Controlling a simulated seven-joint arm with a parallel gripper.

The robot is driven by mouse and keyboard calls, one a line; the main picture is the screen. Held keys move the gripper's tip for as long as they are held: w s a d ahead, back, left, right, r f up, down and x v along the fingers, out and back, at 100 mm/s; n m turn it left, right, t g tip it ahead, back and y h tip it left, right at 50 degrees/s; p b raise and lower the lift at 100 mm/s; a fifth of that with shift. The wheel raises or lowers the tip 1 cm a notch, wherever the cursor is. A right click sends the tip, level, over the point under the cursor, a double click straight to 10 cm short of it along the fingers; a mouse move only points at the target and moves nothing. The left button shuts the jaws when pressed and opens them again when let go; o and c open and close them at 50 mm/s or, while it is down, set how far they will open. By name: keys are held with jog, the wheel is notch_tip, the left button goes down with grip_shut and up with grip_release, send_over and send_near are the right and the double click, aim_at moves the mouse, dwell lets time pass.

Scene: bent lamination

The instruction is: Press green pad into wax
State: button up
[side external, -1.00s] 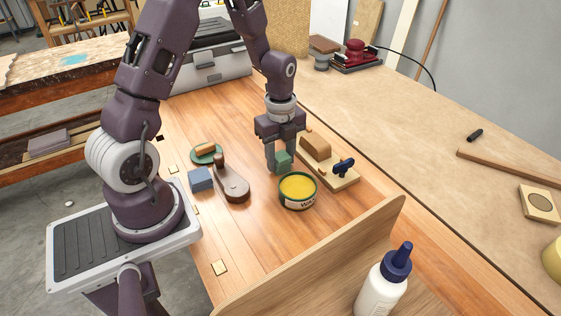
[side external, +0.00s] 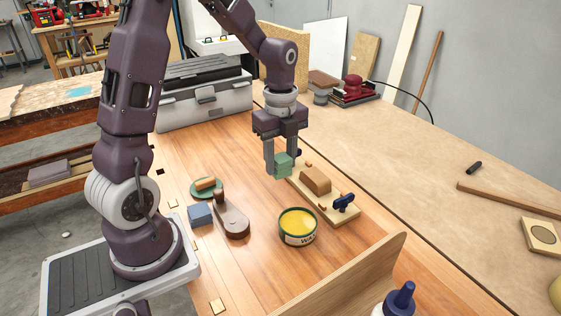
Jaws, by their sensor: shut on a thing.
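My gripper (side external: 281,165) is shut on the green pad (side external: 284,163) and holds it above the bench. The pad is a small green block between the two fingers. The wax tin (side external: 298,226) is open, green-rimmed with a pale label, and stands on the bench in front of and slightly right of my gripper. Yellow wax (side external: 297,222) fills it, and its surface is clear of the pad. The pad is apart from the tin.
A board with a wooden block and blue clamp (side external: 322,190) lies right of my gripper. Left are a blue block (side external: 200,214), a brown wooden tool (side external: 232,217) and a green disc with a wooden piece (side external: 206,188). A wooden panel (side external: 345,275) stands in front, beside a glue bottle (side external: 398,298).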

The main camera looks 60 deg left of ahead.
jog(key=shift+c, duration=0.5)
jog(key=s+d, duration=0.1)
jog(key=d, duration=0.9)
send_over(297, 223)
jog(key=shift+f, duration=2.95)
jog(key=shift+f, duration=0.6)
notch_tip(297, 223, up, 7)
